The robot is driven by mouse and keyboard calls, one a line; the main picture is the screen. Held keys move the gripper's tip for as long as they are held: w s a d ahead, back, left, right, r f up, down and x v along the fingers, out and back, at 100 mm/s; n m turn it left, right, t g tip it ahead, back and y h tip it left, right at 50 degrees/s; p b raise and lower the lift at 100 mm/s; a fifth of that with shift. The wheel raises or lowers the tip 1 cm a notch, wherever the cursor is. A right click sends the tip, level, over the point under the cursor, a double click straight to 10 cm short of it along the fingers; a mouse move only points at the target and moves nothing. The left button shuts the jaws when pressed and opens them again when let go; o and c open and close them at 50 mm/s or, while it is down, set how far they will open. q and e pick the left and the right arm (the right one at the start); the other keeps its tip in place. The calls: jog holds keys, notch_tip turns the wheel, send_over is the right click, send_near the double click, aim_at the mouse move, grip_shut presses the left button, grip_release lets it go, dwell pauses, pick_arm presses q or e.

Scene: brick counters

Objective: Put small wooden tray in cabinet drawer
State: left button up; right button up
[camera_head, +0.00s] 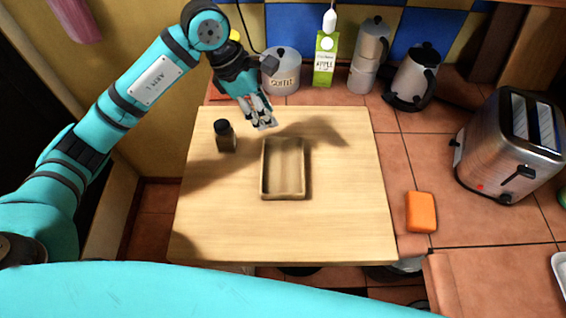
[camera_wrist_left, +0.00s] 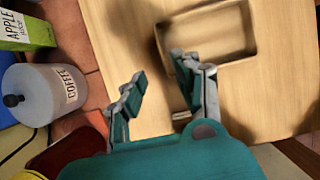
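The small wooden tray (camera_head: 265,192) lies flat and empty on a light wooden board in the middle of the head view. It also shows in the left wrist view (camera_wrist_left: 255,30), near the top, partly covered by a finger. My left gripper (camera_head: 264,125) hangs above the board, just beyond the tray's far edge in the head view. Its fingers stand apart and empty in the left wrist view (camera_wrist_left: 160,95). No drawer is clearly visible. My right gripper is not in view.
A dark jar (camera_head: 226,138) stands left of the tray on the wooden board (camera_head: 345,225). A coffee canister (camera_head: 283,75), a juice carton (camera_head: 325,62), a moka pot (camera_head: 369,55) and a kettle (camera_head: 412,78) line the wall. A toaster (camera_head: 505,150) and an orange block (camera_head: 421,212) are right.

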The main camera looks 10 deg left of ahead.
aim_at(283, 167)
pick_arm(q)
jog(key=x, duration=0.2)
jog(key=shift+d+f, duration=0.15)
jog(key=shift+f, duration=0.1)
jog(key=shift+d+f+p, duration=0.25)
jog(key=shift+f+p, duration=0.05)
jog(key=shift+f, duration=0.1)
jog(key=p+x, duration=0.1)
jog(key=x, duration=0.3)
jog(key=shift+d+f+p, duration=0.1)
jog(key=shift+d+p, duration=0.1)
jog(key=shift+p, duration=0.1)
jog(key=shift+f, duration=0.25)
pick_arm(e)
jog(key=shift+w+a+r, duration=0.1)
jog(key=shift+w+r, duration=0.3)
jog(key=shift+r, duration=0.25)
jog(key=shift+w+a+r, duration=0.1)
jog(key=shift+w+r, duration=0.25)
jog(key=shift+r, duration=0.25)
pick_arm(q)
grip_shut()
